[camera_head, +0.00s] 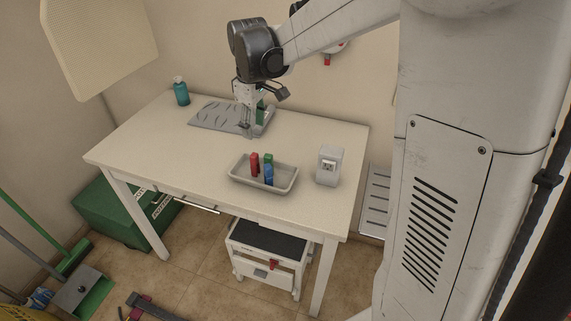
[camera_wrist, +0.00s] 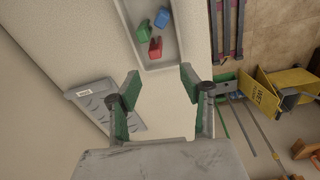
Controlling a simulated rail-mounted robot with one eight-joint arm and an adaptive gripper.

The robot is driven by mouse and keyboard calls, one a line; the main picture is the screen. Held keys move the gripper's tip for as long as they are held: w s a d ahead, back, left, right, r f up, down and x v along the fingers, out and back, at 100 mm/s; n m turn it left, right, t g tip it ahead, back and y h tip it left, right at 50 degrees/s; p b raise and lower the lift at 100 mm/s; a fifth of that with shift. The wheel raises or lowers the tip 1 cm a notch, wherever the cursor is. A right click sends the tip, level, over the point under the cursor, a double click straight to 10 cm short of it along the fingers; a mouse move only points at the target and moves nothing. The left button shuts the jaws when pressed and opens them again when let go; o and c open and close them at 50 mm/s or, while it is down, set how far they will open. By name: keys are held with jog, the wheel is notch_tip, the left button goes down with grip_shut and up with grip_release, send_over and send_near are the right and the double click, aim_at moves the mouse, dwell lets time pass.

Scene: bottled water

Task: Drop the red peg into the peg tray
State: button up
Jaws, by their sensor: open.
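The red peg (camera_head: 254,164) is inside the grey peg tray (camera_head: 285,189) on the table, beside a green peg (camera_head: 269,161) and a blue peg (camera_head: 268,175). In the wrist view the red peg (camera_wrist: 155,47) is near the tray's closest end wall, with the blue and green pegs beyond it. My gripper (camera_head: 250,118) is over the far part of the table, behind and left of the tray. In the wrist view its green-padded fingers (camera_wrist: 160,76) are spread wide with nothing between them. Its fingertips overlap the slotted board in the head view; contact cannot be told.
A grey slotted board (camera_head: 213,116) lies at the back of the white table (camera_head: 150,150). A teal bottle (camera_head: 181,92) stands at the back left, a small white box (camera_head: 329,165) right of the tray. The table's front left is clear.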

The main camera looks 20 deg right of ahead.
jog(key=s+r+m+t, duration=0.2)
jog(key=s+r, duration=0.1)
jog(key=s, duration=0.4)
jog(key=s+r+m+t, duration=0.1)
jog(key=s+r+m, duration=0.1)
jog(key=s+r, duration=0.35)
jog(key=s+f+m+t, duration=0.3)
jog(key=s, duration=1)
jog(key=shift+s+a+f+m, duration=0.15)
jog(key=shift+s+f+m, duration=0.15)
jog(key=shift+m, duration=0.1)
jog(key=shift+f+b, duration=0.75)
